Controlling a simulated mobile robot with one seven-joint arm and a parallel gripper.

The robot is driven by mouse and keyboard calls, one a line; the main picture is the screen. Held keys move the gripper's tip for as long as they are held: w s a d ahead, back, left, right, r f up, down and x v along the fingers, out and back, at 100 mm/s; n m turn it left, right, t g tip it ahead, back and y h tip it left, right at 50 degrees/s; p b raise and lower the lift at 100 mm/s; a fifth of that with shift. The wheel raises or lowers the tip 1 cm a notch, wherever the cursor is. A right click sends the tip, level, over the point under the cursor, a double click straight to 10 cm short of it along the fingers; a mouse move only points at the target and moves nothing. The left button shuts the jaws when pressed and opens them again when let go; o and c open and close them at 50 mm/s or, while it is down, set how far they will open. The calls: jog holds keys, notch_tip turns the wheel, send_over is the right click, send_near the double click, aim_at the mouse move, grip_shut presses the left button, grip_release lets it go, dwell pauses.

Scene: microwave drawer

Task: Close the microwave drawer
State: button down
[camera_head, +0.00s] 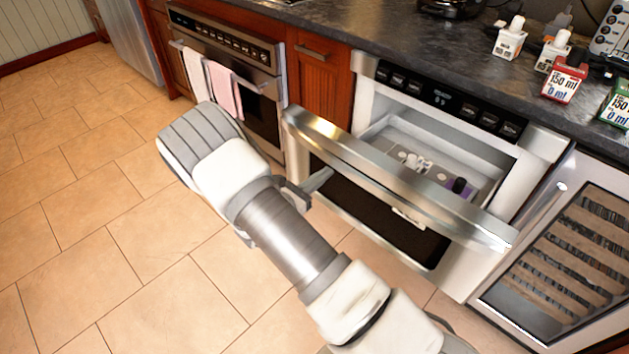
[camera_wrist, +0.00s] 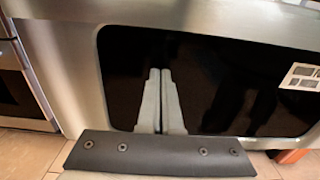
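The microwave drawer (camera_head: 400,180) stands pulled out of its steel housing, with its inside in view from above. Its steel front has a dark window, which fills much of the wrist view (camera_wrist: 220,85). My gripper (camera_head: 326,175) is in front of the left part of the drawer front. In the wrist view its two fingers (camera_wrist: 161,72) lie side by side with nothing between them, pointing at the dark window. I cannot tell whether the fingertips touch it. Several small items, one of them dark (camera_head: 459,186), lie inside the drawer.
An oven (camera_head: 228,85) with towels on its handle is to the left, and a wine cooler (camera_head: 565,260) is to the right. Small boxes and bottles stand on the dark countertop (camera_head: 400,40) above. The tiled floor (camera_head: 90,210) at left is clear.

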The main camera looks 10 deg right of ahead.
jog(key=b+x, duration=0.3)
jog(key=x, duration=2.6)
